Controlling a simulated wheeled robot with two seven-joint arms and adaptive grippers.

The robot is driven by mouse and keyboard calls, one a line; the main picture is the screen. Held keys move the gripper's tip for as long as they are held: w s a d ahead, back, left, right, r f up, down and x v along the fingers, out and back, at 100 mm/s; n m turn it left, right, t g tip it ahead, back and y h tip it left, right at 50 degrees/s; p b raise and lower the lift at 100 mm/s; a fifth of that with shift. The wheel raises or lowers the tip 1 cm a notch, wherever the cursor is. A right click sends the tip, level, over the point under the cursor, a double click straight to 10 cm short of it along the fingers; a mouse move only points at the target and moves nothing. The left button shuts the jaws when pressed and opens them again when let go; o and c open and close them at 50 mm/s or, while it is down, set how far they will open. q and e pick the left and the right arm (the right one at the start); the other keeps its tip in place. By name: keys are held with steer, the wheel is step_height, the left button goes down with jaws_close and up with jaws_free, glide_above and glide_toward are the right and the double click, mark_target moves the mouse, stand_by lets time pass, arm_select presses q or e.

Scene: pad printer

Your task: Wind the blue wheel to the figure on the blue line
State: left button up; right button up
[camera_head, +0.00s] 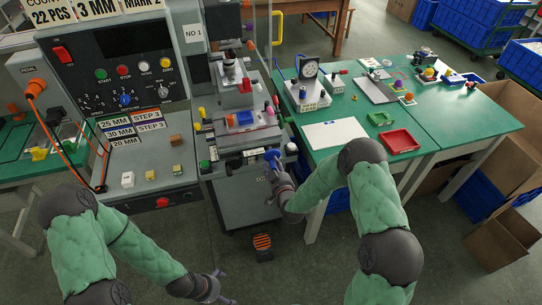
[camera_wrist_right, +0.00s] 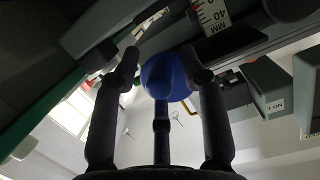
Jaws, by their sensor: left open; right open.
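The blue wheel (camera_head: 272,155) is on the front of the grey machine, below the slide. My right gripper (camera_head: 274,168) is at the wheel from below. A scale (camera_wrist_right: 212,15) there shows 40 and MM beside a red mark. Cards on the panel read 25 MM (camera_head: 113,124), 30 MM (camera_head: 119,133) and 20 MM (camera_head: 125,142); their line colours are too small to tell. My left gripper (camera_head: 217,287) is open and empty, low in front of the machine.
The control panel (camera_head: 120,75) with knobs and buttons is at the left. A green table (camera_head: 455,125) at the right holds a red tray (camera_head: 400,141), a green tray (camera_head: 380,119) and a white sheet (camera_head: 335,133). An orange-striped pedal (camera_head: 262,242) is on the floor.

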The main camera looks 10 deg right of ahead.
mark_target(279, 157)
jaws_close()
steer(key=shift+s+d+f, duration=0.1)
steer(key=shift+d, duration=0.6)
steer(key=shift+d+r+b, duration=0.3)
steer(key=shift+d, duration=0.3)
steer(key=shift+d+r, duration=0.4)
steer(key=shift+r, duration=0.2)
